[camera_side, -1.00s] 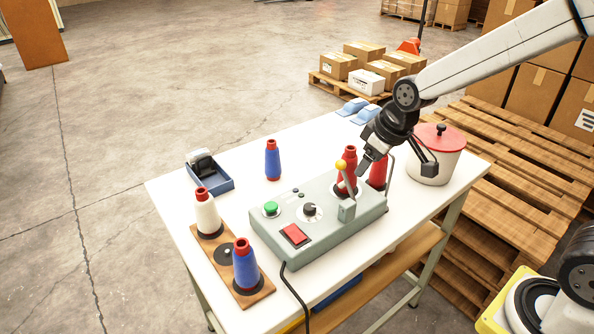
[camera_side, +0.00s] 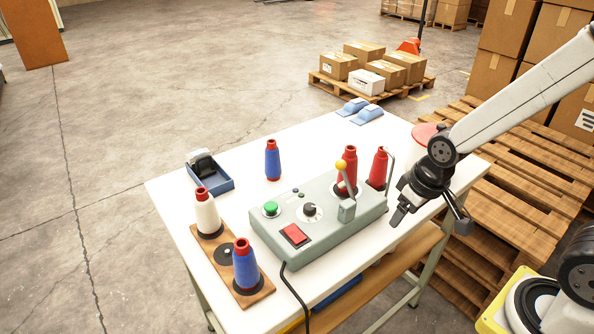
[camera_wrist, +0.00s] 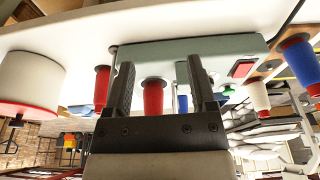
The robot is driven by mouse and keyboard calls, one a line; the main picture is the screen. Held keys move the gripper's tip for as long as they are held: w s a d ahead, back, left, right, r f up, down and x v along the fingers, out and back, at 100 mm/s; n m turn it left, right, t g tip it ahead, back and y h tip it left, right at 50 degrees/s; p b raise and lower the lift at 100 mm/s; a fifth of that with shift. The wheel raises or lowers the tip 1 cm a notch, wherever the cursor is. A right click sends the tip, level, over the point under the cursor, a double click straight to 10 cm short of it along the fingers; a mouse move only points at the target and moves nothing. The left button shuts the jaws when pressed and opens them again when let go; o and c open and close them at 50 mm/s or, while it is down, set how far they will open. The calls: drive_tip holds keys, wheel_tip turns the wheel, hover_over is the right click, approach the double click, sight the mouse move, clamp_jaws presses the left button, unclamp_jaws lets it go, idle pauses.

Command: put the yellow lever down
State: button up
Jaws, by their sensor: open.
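The yellow lever (camera_side: 341,165) has a round yellow knob on a grey stem. It stands up from a bracket on the front of the grey-green control box (camera_side: 330,232), leaning slightly left. My gripper (camera_side: 431,222) is open and empty, right of the box near the table's right edge, clear of the lever. In the wrist view my open fingers (camera_wrist: 160,65) point toward the control box (camera_wrist: 222,47), with nothing between them held. I cannot make out the lever in the wrist view.
Red cones (camera_side: 379,166) stand behind the lever. A pot with a red lid (camera_side: 424,133) is partly hidden behind my arm. A board with cones (camera_side: 262,296), a blue tray (camera_side: 222,183) and a blue cone (camera_side: 272,160) are left. Bare table lies before the box's right end.

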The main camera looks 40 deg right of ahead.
drive_tip(key=shift+s, duration=0.15)
drive_tip(key=c, duration=0.6)
drive_tip(key=shift+w+a+r, duration=0.2)
drive_tip(key=shift+w+r, duration=0.05)
drive_tip(key=shift+w, duration=0.15)
drive_tip(key=c, duration=0.4)
drive_tip(key=w+a+r+n, duration=0.1)
drive_tip(key=r, duration=0.1)
drive_tip(key=w+a+r+n, duration=0.1)
drive_tip(key=w+r, duration=0.1)
drive_tip(key=w+a+r+n, duration=0.1)
drive_tip(key=w+r+n, duration=0.1)
drive_tip(key=shift+w+a+t+h, duration=0.2)
drive_tip(key=shift+a+t+h, duration=0.1)
drive_tip(key=shift+a+t, duration=0.1)
clamp_jaws()
drive_tip(key=w+a+r+n+t+h, duration=0.1)
drive_tip(key=w+a+r+n, duration=0.2)
drive_tip(key=r, duration=0.5)
drive_tip(key=shift+w+a+n, duration=0.4)
drive_tip(key=shift+w+a, duration=0.15)
